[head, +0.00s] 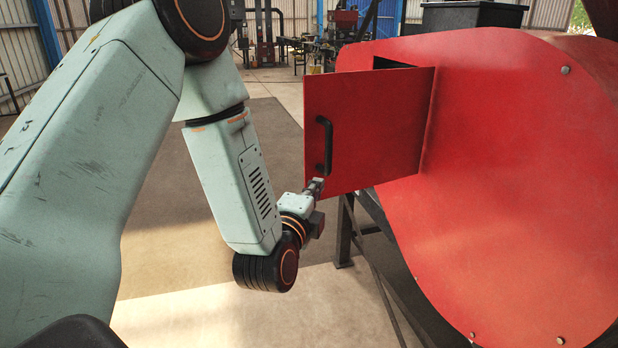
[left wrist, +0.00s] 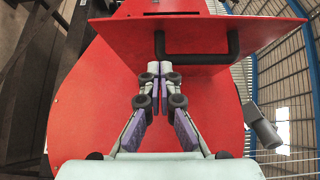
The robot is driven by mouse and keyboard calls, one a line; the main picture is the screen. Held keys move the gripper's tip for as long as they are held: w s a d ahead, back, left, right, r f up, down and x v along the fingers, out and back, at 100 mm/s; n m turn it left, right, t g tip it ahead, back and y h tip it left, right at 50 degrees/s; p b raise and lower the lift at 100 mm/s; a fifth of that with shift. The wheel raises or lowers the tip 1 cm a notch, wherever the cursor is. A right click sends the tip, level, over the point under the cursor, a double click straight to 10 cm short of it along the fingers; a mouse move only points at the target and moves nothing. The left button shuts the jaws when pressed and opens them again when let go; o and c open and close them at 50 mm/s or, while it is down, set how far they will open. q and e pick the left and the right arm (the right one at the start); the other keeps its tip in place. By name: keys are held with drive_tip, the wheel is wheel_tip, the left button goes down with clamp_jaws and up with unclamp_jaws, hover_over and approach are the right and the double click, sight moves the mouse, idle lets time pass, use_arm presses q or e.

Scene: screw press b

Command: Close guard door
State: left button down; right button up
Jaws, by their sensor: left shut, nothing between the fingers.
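The red guard door (head: 375,130) stands open, swung out from the red machine housing (head: 520,190) on its right edge. A dark opening shows above and behind the door's top edge. A black bar handle (head: 324,146) is on the door's face near its free edge. My left gripper (head: 318,182) is shut and empty, just below the handle's lower end in the head view. In the left wrist view the closed fingertips (left wrist: 160,68) lie close to the handle (left wrist: 197,55) and the door (left wrist: 200,25); I cannot tell whether they touch. My right gripper is not in view.
A dark metal stand (head: 343,232) with diagonal bars supports the housing under the door. A dark box (head: 470,16) sits behind the housing's top. Floor to the left of the door is clear; workshop machines (head: 265,40) stand far back.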

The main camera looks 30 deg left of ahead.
sight(313, 168)
use_arm(q)
drive_tip(key=w+a, duration=0.3)
drive_tip(key=shift+w+a, duration=0.1)
drive_tip(key=shift+a, duration=0.1)
drive_tip(key=shift+w+a+p, duration=0.2)
drive_tip(key=shift+a+p, duration=0.1)
drive_tip(key=shift+a, duration=0.15)
drive_tip(key=shift+w+d, duration=0.1)
drive_tip(key=shift+w, duration=0.05)
